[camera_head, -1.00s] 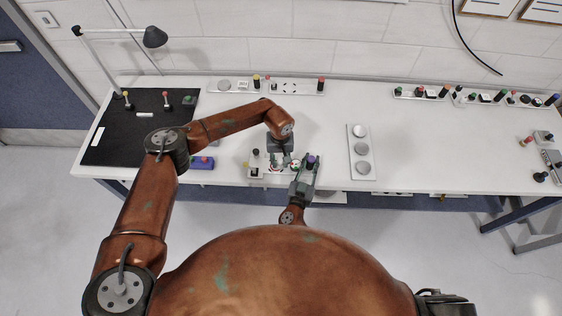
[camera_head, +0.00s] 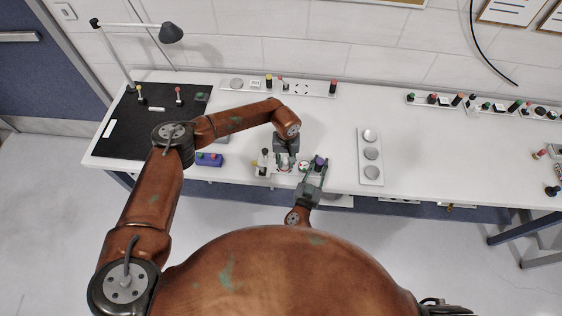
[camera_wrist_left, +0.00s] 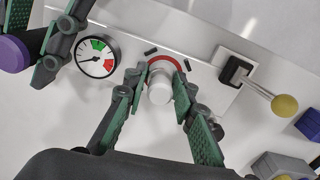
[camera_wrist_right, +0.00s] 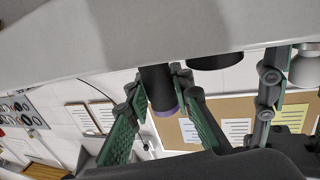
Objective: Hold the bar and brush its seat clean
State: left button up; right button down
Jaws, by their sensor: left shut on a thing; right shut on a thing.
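A white panel (camera_wrist_left: 200,55) lies on the table in front of me. It carries a gauge (camera_wrist_left: 97,56), a light round knob (camera_wrist_left: 160,88) beneath a red arc, and a lever with a yellow ball (camera_wrist_left: 284,106). My left gripper (camera_head: 284,163) points down, its fingertips closed on both sides of the light knob. My right gripper (camera_head: 316,167), at the panel's right end, is shut on a black knob with a purple end (camera_wrist_right: 163,92). Its purple end also shows in the head view (camera_head: 320,161). I cannot make out a brush or a separate bar.
A blue block (camera_head: 209,160) lies left of the panel. A black mat (camera_head: 125,130) and lamp (camera_head: 171,33) stand at the far left. A plate with round discs (camera_head: 371,172) lies to the right. Several small panels line the back edge. The table's right middle is clear.

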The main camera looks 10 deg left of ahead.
pick_arm(q)
jog(key=shift+s+d+f, duration=0.15)
jog(key=shift+d, duration=0.7)
jog(key=shift+r, duration=3.05)
notch_tip(320, 180, up, 3)
